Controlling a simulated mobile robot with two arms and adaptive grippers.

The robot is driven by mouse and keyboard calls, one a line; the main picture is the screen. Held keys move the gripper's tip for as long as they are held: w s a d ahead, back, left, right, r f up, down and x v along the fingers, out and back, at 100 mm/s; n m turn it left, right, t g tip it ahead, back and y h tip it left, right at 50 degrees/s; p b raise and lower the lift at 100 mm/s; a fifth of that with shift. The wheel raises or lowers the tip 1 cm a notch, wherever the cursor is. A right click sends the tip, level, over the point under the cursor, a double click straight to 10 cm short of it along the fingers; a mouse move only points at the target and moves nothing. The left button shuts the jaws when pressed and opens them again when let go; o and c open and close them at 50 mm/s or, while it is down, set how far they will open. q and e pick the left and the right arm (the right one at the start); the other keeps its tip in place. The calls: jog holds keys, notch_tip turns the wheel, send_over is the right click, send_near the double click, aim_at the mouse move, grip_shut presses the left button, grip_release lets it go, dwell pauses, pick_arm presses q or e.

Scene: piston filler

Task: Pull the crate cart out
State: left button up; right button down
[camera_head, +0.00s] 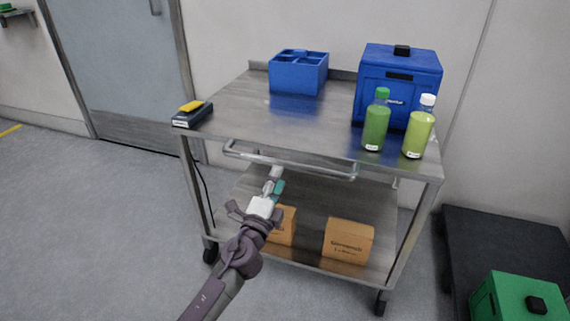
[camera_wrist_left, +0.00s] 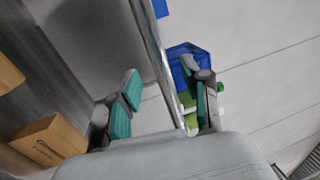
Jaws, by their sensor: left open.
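The crate cart (camera_head: 240,122) is a steel two-shelf trolley on castors, standing by the wall. Its tubular handle (camera_head: 318,172) runs along the near side, just below the top shelf. My left gripper (camera_head: 274,187) is open, with teal finger pads, just below and in front of the handle's middle. In the left wrist view, the handle bar (camera_wrist_left: 163,65) runs lengthwise between the two open fingers (camera_wrist_left: 163,105), nearer the right-hand one. I cannot tell whether it lies fully between the pads; no grip shows. My right gripper is not in view.
On top stand a blue divided crate (camera_head: 298,75), a blue box (camera_head: 400,80), two green bottles (camera_head: 375,130) and a device (camera_head: 192,115). Cartons (camera_head: 348,240) sit on the lower shelf. A dark platform (camera_head: 500,235) with a green box (camera_head: 515,298) is at right. The left floor is clear.

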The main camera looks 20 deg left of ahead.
aim_at(284, 164)
pick_arm(q)
jog(key=w, duration=0.4)
jog(key=w+r, duration=0.1)
jog(key=w, duration=0.1)
jog(key=shift+d, duration=0.1)
jog(key=shift+c, duration=0.4)
grip_shut()
